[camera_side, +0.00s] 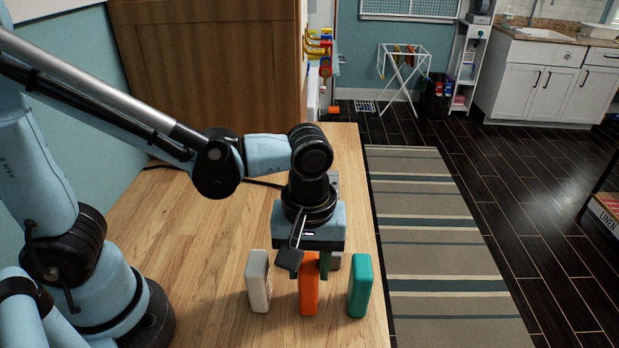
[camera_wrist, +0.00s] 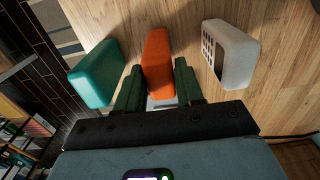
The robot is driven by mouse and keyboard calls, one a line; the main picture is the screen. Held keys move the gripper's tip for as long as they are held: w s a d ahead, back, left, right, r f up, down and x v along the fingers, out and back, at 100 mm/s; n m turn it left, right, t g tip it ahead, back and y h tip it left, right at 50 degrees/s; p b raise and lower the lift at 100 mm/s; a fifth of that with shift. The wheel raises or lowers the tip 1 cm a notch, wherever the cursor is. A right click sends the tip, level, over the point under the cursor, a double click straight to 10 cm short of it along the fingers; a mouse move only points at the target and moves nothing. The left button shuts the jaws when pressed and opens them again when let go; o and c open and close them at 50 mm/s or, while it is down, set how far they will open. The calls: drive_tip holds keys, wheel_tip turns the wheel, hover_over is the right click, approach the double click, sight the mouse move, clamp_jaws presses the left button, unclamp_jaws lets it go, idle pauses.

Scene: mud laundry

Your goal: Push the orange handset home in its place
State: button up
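The orange handset (camera_side: 309,288) stands upright in the middle of a row of three on the wooden counter. In the wrist view the orange handset (camera_wrist: 157,62) lies between the two green fingers of my gripper (camera_wrist: 158,82). The fingers appear to touch its sides, so my gripper (camera_side: 312,268) looks shut on it. The gripper body and a black part on it cover the handset's top in the side view. A small pale grey piece (camera_wrist: 161,104) shows beside the handset's near end in the wrist view; I cannot tell whether it is its place.
A white handset (camera_side: 258,281) with dark keys stands to the left and a teal handset (camera_side: 360,286) to the right, both close to my gripper. The wooden counter (camera_side: 200,250) is bare to the left. Its right edge drops to the floor with a striped rug (camera_side: 430,220).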

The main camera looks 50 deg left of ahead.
drive_tip(key=c, duration=0.3)
drive_tip(key=shift+c, duration=0.2)
drive_tip(key=shift+r, duration=3)
drive_tip(key=shift+w+r, duration=0.1)
drive_tip(key=shift+w, duration=0.15)
drive_tip(key=w+a+r, duration=0.2)
drive_tip(key=w+a, duration=0.8)
drive_tip(key=w+a+r, duration=0.2)
drive_tip(key=w+a, duration=0.7)
drive_tip(key=w, duration=0.1)
drive_tip(key=shift+w+a+f, duration=0.1)
drive_tip(key=shift+f, duration=1.3)
drive_tip(key=shift+w+a+f, duration=0.1)
drive_tip(key=shift+f, duration=1.3)
